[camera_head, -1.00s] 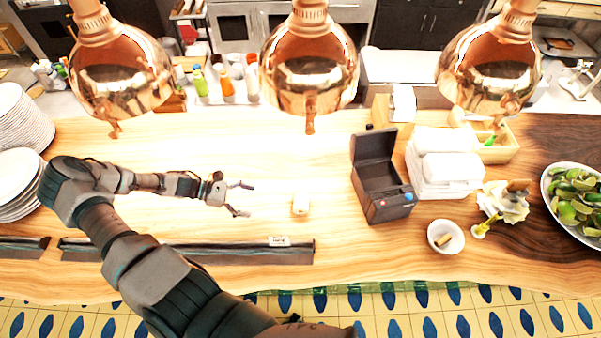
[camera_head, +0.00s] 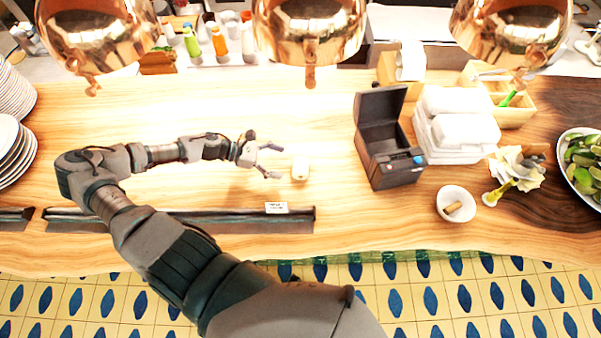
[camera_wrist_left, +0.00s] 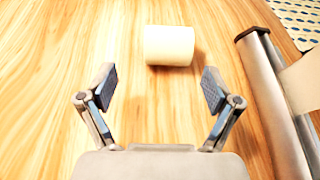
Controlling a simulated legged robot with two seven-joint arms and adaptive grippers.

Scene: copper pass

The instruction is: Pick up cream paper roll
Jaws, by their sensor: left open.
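The cream paper roll (camera_head: 300,168) sits on the wooden counter, left of the dark open box. In the left wrist view the roll (camera_wrist_left: 169,45) lies ahead of the fingertips, with its long side across the view. My left gripper (camera_head: 272,160) is open and empty, just left of the roll and apart from it. In the left wrist view the gripper (camera_wrist_left: 158,88) has its two fingers spread, and the roll lies beyond the gap between them. My right gripper is not in view.
A dark box (camera_head: 390,170) with its lid up stands to the right, beside stacked white containers (camera_head: 455,150) and a small white bowl (camera_head: 456,198). A dark rail (camera_head: 240,220) runs along the counter's front. Copper lamps (camera_head: 310,30) hang above.

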